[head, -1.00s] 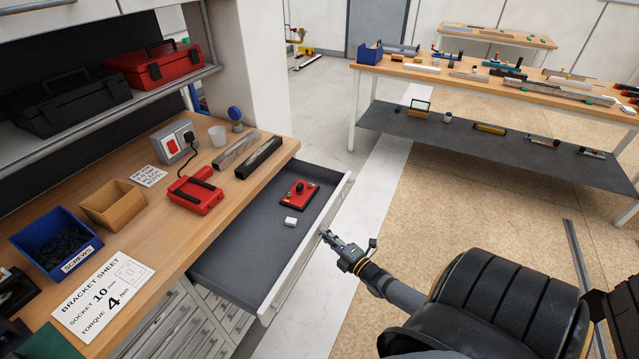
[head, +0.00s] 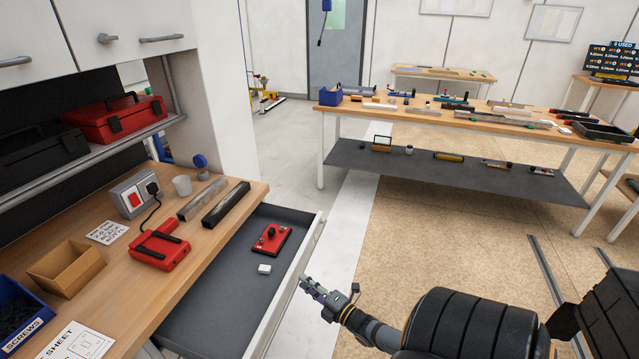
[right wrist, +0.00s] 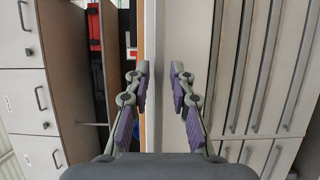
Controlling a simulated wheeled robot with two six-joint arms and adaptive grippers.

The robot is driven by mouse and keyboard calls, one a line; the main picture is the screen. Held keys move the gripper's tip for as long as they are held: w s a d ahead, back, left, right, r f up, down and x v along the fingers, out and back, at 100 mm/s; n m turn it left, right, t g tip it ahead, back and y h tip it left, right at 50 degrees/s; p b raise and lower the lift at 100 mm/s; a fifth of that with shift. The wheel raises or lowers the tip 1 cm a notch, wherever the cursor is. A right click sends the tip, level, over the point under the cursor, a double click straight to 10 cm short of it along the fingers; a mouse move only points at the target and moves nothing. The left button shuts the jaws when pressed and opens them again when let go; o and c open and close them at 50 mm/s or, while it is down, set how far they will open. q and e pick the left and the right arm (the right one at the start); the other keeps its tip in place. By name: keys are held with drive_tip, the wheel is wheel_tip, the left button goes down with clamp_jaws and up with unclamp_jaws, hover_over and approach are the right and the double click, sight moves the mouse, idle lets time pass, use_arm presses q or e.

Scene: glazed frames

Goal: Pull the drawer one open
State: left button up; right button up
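The drawer (head: 225,290) under the wooden bench is pulled well out. Its grey floor shows, with a red block with a black knob (head: 271,240) and a small white box (head: 264,269) inside. My right gripper (head: 306,284) is just outside the drawer's pale front (head: 293,285). In the right wrist view my right gripper (right wrist: 159,76) has its two fingers apart, with no bar visible between them. The drawer's pale edge (right wrist: 151,30) runs upright behind the gap. Whether a finger touches the front is unclear. My left gripper is not in view.
The bench top (head: 200,245) holds a red device (head: 160,251), a cardboard-coloured bin (head: 65,268) and a blue screws bin (head: 22,318). A long table (head: 400,115) stands at the back.

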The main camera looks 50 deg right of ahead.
drive_tip(key=s, duration=1)
drive_tip(key=s+a+f+m+g+h, duration=0.1)
drive_tip(key=s+f+m+g, duration=0.35)
drive_tip(key=f, duration=0.65)
drive_tip(key=s+f+m+g+h, duration=0.1)
drive_tip(key=s+f+m+g, duration=0.35)
drive_tip(key=f, duration=0.65)
drive_tip(key=s+a+f+m+g+y, duration=0.1)
drive_tip(key=s+a+f+m+g, duration=0.6)
drive_tip(key=s+a+f, duration=0.5)
drive_tip(key=s+f+m, duration=0.1)
drive_tip(key=s, duration=0.3)
drive_tip(key=shift+a+f+m+g, duration=0.2)
drive_tip(key=shift+a+m+g, duration=0.1)
drive_tip(key=shift+m+g, duration=0.1)
